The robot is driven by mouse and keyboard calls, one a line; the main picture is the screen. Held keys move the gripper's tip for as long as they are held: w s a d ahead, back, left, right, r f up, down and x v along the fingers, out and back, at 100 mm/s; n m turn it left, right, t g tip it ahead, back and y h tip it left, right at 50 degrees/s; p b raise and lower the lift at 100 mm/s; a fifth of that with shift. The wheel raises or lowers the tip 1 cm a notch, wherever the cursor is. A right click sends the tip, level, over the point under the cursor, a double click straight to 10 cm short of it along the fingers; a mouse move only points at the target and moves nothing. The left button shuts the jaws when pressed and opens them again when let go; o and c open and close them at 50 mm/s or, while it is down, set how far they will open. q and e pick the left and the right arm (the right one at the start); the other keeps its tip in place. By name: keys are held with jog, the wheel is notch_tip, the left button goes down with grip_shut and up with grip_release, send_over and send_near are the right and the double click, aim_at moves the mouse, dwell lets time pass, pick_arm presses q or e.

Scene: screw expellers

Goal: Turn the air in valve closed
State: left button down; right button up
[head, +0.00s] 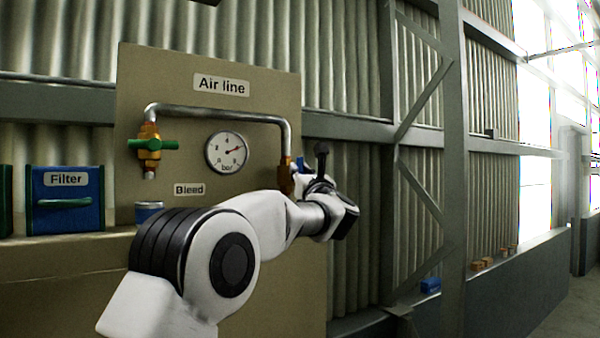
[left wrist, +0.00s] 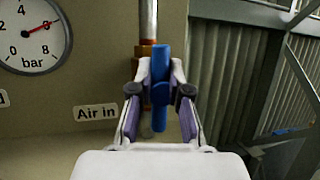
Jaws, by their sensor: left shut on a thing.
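The air in valve is a brass fitting on the right end of the grey pipe, above the "Air in" label (left wrist: 96,113). Its blue handle (left wrist: 160,88) stands upright in the left wrist view, roughly in line with the vertical pipe (left wrist: 149,22). My left gripper (left wrist: 160,92) is shut on the blue handle, one finger on each side. In the head view my left arm and wrist hide most of this valve; only a bit of brass (head: 285,178) and blue show. My right gripper is not in view.
The "Air line" panel (head: 265,88) carries a gauge (head: 226,152), its red needle pointing up and right. A second brass valve above "Bleed" has a green handle (head: 152,144) lying crosswise. A blue "Filter" box (head: 66,215) stands on the ledge left; a steel post (head: 455,150) stands right.

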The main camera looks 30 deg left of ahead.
pick_arm(q)
jog(key=shift+a+f+m, duration=0.1)
jog(key=shift+m, duration=0.3)
jog(key=m+h, duration=0.2)
jog(key=m, duration=0.1)
jog(key=shift+w+t, duration=0.15)
jog(key=shift+t, duration=0.25)
jog(key=m+h, duration=0.1)
jog(key=m, duration=0.1)
jog(key=m+h, duration=0.1)
jog(key=m, duration=0.2)
jog(key=m+h, duration=0.1)
jog(key=m, duration=0.1)
jog(key=shift+w+f+m, duration=0.2)
jog(key=shift+w+m, duration=0.05)
jog(key=shift+m, duration=0.05)
jog(key=shift+w+d+f+m+g+h, duration=0.1)
jog(key=shift+m+g+h, duration=0.25)
jog(key=shift+m+g, duration=0.55)
jog(key=shift+d+f+m+g+h, duration=0.1)
jog(key=shift+m+g+h, duration=0.3)
jog(key=shift+m, duration=0.95)
jog(key=shift+w+d+f+m+g+h, duration=0.1)
jog(key=shift+m+g+h, duration=0.4)
jog(key=shift+m, duration=0.65)
jog(key=shift+a+y, duration=0.1)
jog(key=shift+y, duration=0.15)
